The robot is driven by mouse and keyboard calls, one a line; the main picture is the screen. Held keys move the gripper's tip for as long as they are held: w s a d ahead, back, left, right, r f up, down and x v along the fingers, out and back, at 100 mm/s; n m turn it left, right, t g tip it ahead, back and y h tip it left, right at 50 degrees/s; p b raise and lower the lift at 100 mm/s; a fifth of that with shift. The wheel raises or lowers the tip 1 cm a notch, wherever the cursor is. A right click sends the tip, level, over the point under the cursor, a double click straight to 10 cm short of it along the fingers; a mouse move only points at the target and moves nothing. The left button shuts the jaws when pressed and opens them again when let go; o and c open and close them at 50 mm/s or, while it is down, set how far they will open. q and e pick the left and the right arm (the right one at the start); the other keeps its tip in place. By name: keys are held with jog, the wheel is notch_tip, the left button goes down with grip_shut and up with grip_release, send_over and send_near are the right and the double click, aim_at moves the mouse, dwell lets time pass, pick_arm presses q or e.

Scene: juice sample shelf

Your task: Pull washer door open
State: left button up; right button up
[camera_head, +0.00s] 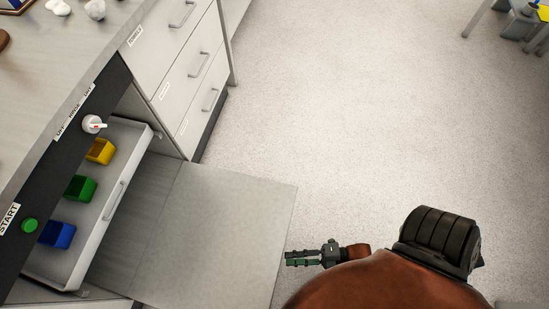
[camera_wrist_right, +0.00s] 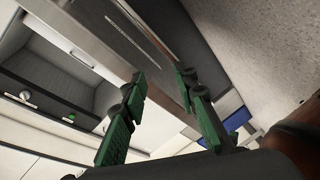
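The washer's dark control panel (camera_head: 62,170) is at the left, with a white knob (camera_head: 94,124) and a green START button (camera_head: 30,225). A flat grey panel that looks like the washer door (camera_head: 225,225) extends out from below it, swung down and open. My right gripper (camera_head: 288,258) is just beyond the panel's outer edge in the head view. In the right wrist view its green fingers (camera_wrist_right: 162,82) are apart, with a long panel edge (camera_wrist_right: 165,60) showing between or behind them. I cannot tell if they touch it. My left gripper is not in view.
A white tray or drawer (camera_head: 118,205) above the panel holds yellow (camera_head: 101,151), green (camera_head: 80,188) and blue (camera_head: 57,235) bins. White drawers (camera_head: 190,75) with handles stand beyond. The counter (camera_head: 65,60) is upper left.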

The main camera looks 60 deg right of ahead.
aim_at(270, 254)
jog(key=w+a+n+y, duration=0.1)
jog(key=w+n, duration=0.1)
jog(key=w+r+n+b, duration=0.1)
jog(key=w+n, duration=0.1)
jog(key=w, duration=0.1)
jog(key=w+a+r+n+y, duration=0.1)
jog(key=w+n, duration=0.1)
jog(key=n, duration=0.1)
jog(key=shift+w+a+y+b, duration=0.15)
jog(key=shift+a+y+b, duration=0.15)
jog(key=shift+a+b, duration=0.1)
jog(key=shift+w+a, duration=0.4)
jog(key=shift+w, duration=0.05)
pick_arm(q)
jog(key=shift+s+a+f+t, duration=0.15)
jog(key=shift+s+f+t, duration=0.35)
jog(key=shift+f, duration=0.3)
pick_arm(e)
jog(key=shift+o, duration=0.4)
